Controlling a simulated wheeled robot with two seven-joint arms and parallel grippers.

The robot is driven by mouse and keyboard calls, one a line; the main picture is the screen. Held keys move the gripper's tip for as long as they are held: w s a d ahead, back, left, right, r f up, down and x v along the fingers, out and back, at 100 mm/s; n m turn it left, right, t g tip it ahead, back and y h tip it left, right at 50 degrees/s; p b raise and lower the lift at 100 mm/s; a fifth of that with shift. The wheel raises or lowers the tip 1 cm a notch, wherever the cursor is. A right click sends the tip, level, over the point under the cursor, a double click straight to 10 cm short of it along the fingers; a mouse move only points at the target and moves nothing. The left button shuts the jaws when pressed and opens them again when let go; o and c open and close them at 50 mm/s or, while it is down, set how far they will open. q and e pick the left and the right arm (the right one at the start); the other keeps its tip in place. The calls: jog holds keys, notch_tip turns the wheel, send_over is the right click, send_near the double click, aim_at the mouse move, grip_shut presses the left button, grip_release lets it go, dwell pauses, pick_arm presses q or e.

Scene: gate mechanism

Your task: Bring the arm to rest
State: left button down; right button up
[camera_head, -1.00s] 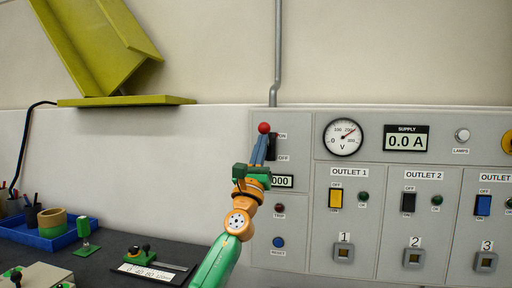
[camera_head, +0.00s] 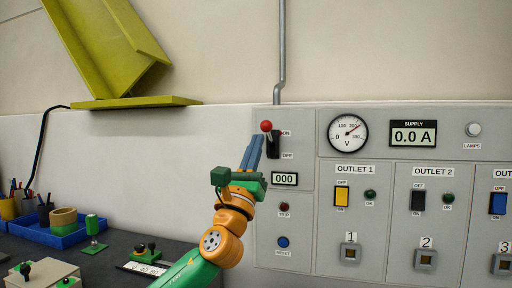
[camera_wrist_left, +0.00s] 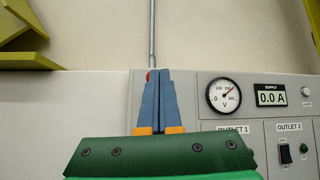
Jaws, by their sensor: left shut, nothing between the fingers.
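My left arm, green and orange, comes up from the bottom in the head view. Its left gripper (camera_head: 258,137) has blue fingers held together, pointing up and a little right. The fingers are shut and empty, also in the left wrist view (camera_wrist_left: 162,72). The main lever with its red knob (camera_head: 266,126) stands on the grey panel (camera_head: 300,222), beside the ON and OFF labels, with the knob at ON height. The fingertips are just left of and below the knob in the head view; I cannot tell the gap in depth. My right gripper is not in view.
The panel carries a voltmeter (camera_head: 347,134), a supply display (camera_head: 413,134) reading 0.0 A, and outlet switches. A yellow-green bracket (camera_head: 108,45) is on the wall. A blue tray (camera_head: 62,239), a green stamp-like piece (camera_head: 93,228) and small devices occupy the dark bench at lower left.

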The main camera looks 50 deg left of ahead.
pick_arm(q)
jog(key=shift+s+a, duration=0.15)
jog(key=shift+s, duration=0.1)
